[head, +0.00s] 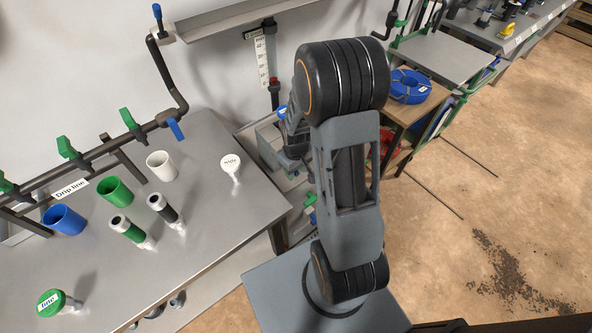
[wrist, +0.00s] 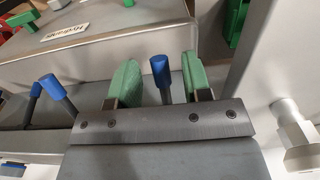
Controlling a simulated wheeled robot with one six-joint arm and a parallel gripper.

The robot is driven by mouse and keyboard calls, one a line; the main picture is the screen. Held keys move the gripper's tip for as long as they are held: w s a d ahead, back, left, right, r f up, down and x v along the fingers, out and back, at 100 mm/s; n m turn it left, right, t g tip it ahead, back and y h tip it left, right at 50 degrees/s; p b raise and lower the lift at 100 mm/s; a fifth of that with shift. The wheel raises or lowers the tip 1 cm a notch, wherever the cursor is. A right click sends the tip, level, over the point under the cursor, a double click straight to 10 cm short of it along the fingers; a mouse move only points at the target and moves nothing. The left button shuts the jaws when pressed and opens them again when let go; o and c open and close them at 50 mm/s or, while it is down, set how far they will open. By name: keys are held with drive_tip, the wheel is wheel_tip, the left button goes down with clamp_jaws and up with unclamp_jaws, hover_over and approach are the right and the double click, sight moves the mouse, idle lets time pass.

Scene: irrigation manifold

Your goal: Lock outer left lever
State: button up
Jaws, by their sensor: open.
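My gripper (wrist: 162,76) shows in the wrist view with its two green-padded fingers apart. A blue-capped lever (wrist: 159,68) stands between the fingers, with a gap visible on each side. Two more blue-capped levers, one at the far left (wrist: 35,88) and one beside it (wrist: 60,91), stand left of my gripper on the grey metal housing. I cannot tell which of these is the outer left lever. In the head view my arm covers most of this area, and my gripper's fingers are hidden.
A grey box with a "Hydrant"-like label (wrist: 64,32) lies beyond the levers, with green parts around it. A pale fitting (wrist: 296,130) is at the right. In the head view, a metal table (head: 205,215) holds cups and bottles, and a blue hose coil (head: 408,87) sits behind my arm.

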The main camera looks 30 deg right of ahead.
drive_tip(key=shift+f, duration=0.25)
drive_tip(key=shift+c, duration=0.3)
clamp_jaws()
